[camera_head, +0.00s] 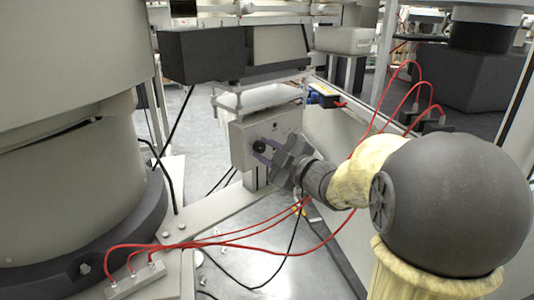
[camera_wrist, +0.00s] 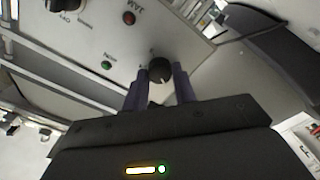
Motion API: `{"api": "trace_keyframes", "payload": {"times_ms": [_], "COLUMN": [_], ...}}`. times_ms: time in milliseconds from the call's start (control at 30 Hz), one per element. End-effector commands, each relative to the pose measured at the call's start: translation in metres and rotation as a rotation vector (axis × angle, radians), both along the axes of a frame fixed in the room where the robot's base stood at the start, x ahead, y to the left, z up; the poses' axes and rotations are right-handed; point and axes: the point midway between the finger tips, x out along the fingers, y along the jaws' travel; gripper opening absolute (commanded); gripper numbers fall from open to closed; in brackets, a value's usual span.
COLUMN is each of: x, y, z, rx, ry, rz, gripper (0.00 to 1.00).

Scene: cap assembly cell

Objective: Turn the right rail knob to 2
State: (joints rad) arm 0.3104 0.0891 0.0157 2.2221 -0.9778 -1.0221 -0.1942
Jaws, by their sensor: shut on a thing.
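The rail knob (camera_wrist: 159,70) is a round black knob with a light pointer line on a pale control panel (camera_wrist: 100,35). In the wrist view the two fingers of my gripper (camera_wrist: 158,80) stand on either side of it and are shut on it. The pointer line runs toward the lower side of the knob in that view; the scale numbers around it are too small to read. In the head view my gripper (camera_head: 264,153) reaches the front of the panel box (camera_head: 242,135), with a black knob (camera_head: 259,146) at its fingertips.
The panel also carries a red button (camera_wrist: 129,18), a green button (camera_wrist: 106,65) and a larger black switch (camera_wrist: 62,5). Red hoses (camera_head: 230,238) loop below my arm. A dark box (camera_head: 205,55) sits above the panel. A large pale machine (camera_head: 65,120) stands at left.

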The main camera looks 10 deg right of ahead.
Motion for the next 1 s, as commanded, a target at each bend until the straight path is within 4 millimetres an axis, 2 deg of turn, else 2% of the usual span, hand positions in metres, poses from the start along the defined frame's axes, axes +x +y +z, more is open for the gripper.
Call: {"api": "trace_keyframes", "payload": {"times_ms": [300, 333, 433, 767, 867, 1000], "x": [0.0, 0.0, 0.0, -0.002, -0.007, -0.024], "y": [0.0, 0.0, 0.001, 0.001, -0.003, -0.013], "z": [-0.003, -0.003, -0.002, -0.001, 0.001, 0.002], "rx": [-0.001, -0.002, -0.001, 0.0, -0.001, 0.0], "ry": [0.007, 0.007, 0.005, 0.002, 0.002, 0.003], "rz": [-0.001, 0.0, 0.0, 0.002, 0.001, -0.002], "gripper": [0.04, 0.31, 0.49, 0.49, 0.49, 0.49]}}
